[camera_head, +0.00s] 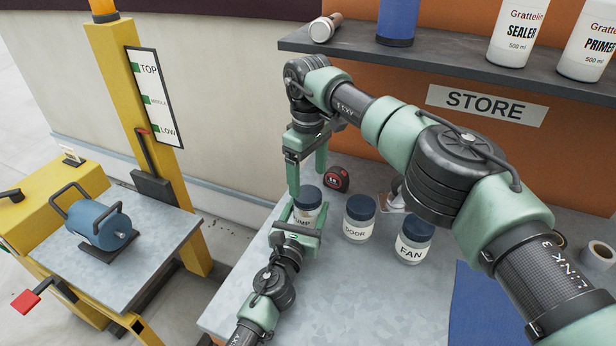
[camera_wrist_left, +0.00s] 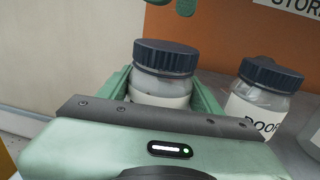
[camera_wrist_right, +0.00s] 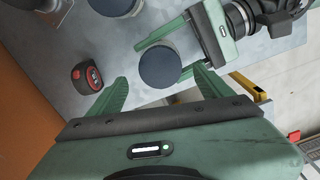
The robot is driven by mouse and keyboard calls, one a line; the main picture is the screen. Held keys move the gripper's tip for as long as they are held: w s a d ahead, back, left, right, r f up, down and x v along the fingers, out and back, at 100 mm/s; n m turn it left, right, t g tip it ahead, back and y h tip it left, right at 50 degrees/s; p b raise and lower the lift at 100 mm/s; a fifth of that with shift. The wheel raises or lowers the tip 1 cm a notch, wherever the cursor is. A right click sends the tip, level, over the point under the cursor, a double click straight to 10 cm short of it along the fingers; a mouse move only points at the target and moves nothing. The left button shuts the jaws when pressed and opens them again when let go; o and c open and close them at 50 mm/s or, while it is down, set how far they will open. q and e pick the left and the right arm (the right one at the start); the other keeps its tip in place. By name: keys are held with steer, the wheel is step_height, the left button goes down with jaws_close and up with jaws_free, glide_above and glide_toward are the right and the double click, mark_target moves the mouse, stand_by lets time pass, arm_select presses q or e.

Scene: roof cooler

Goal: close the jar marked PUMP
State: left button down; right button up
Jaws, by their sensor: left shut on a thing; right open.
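The PUMP jar (camera_head: 307,212) stands on the grey bench, clear with a white label, partly covered by my left gripper. A dark blue lid (camera_head: 308,194) sits level on its top; the left wrist view shows this lid (camera_wrist_left: 165,56) from the side. I cannot tell whether it is screwed tight. My left gripper (camera_head: 303,220) is shut on the jar's body, one finger on each side. My right gripper (camera_head: 307,180) is open above the lid, pointing down. In the right wrist view, the lid (camera_wrist_right: 160,68) shows between and just beyond its spread fingertips.
The DOOR jar (camera_head: 358,222) and FAN jar (camera_head: 412,246), both lidded, stand right of the PUMP jar. A red and black tape measure (camera_head: 337,179) lies behind it. A shelf (camera_head: 420,67) with bottles overhangs the bench's back. A yellow lift (camera_head: 110,110) stands left.

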steer(key=n, duration=0.5)
steer(key=shift+r, duration=0.15)
steer(key=n, duration=0.6)
steer(key=shift+r, duration=0.25)
steer(key=n, duration=0.4)
steer(key=shift+r+n, duration=0.15)
steer(key=shift+n, duration=0.15)
steer(key=n, duration=0.6)
steer(key=shift+r, duration=0.25)
steer(key=n, duration=0.4)
steer(key=shift+r, duration=0.15)
steer(key=n, duration=0.6)
steer(key=shift+r, duration=0.25)
steer(key=n, duration=0.6)
steer(key=shift+r, duration=0.2)
steer(key=n, duration=0.5)
steer(key=shift+r+n, duration=0.15)
steer(key=shift+n, duration=0.15)
